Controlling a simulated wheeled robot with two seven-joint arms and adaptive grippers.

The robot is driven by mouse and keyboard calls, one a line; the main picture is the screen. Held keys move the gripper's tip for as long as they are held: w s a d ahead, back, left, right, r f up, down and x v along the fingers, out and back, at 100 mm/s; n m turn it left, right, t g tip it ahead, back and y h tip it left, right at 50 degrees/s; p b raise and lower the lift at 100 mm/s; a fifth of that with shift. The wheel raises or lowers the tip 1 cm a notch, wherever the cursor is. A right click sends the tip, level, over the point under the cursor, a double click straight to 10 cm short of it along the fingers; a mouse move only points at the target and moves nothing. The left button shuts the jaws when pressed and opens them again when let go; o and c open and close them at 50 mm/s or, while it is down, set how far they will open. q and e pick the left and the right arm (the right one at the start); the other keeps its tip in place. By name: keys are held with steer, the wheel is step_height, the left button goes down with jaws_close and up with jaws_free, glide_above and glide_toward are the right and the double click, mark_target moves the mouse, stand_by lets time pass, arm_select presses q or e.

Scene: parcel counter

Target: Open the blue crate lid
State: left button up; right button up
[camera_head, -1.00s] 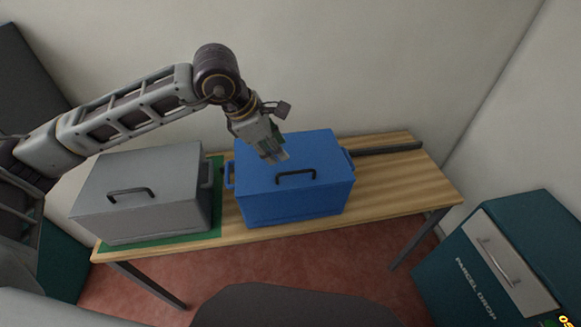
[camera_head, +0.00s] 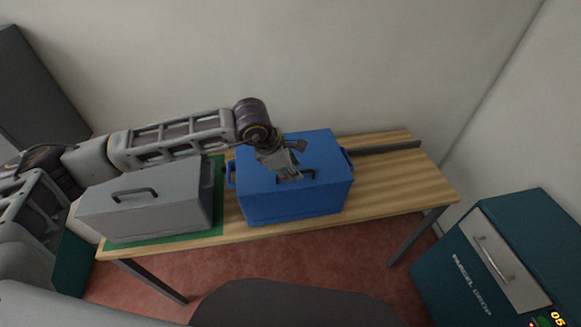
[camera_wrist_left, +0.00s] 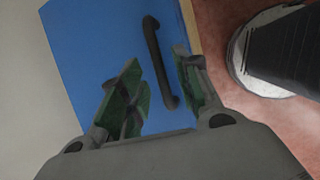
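The blue crate (camera_head: 291,200) stands on the wooden table with its lid (camera_head: 262,165) closed. A black handle (camera_head: 311,174) is on the lid toward the front edge. My left gripper (camera_head: 292,175) is just above the lid at the handle. In the left wrist view my left gripper (camera_wrist_left: 163,92) is open, its green-padded fingers apart. The black handle (camera_wrist_left: 153,50) runs between the fingers there, and its near end lies close to the right finger. Whether it touches a finger I cannot tell. The blue lid (camera_wrist_left: 105,50) fills much of that view. My right gripper is not in view.
A grey crate (camera_head: 150,210) with a black handle stands on a green mat (camera_head: 130,241) at the left of the wooden table (camera_head: 400,190). The table's right part is clear except for a dark bar (camera_head: 385,148) at the back. A teal parcel drop box (camera_head: 450,270) stands at the right.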

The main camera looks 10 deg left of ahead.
arm_select(q)
steer(key=shift+f, duration=0.15)
jaws_close()
steer(key=shift+w+r, duration=0.1)
steer(key=shift+r, duration=0.1)
stand_by(0.4)
steer(key=shift+w+a+r+g, duration=0.1)
steer(key=shift+w+r+g, duration=0.2)
steer(key=shift+r, duration=0.35)
steer(key=shift+w+r+g, duration=0.15)
steer(key=shift+r+g, duration=0.15)
steer(key=shift+r, duration=0.35)
steer(key=w+a+r+g+h, duration=0.1)
steer(key=w+a+r, duration=0.1)
steer(key=w+r, duration=0.5)
steer(key=shift+a+r+n, duration=0.2)
steer(key=shift+r+n, duration=0.1)
steer(key=shift+r, duration=0.95)
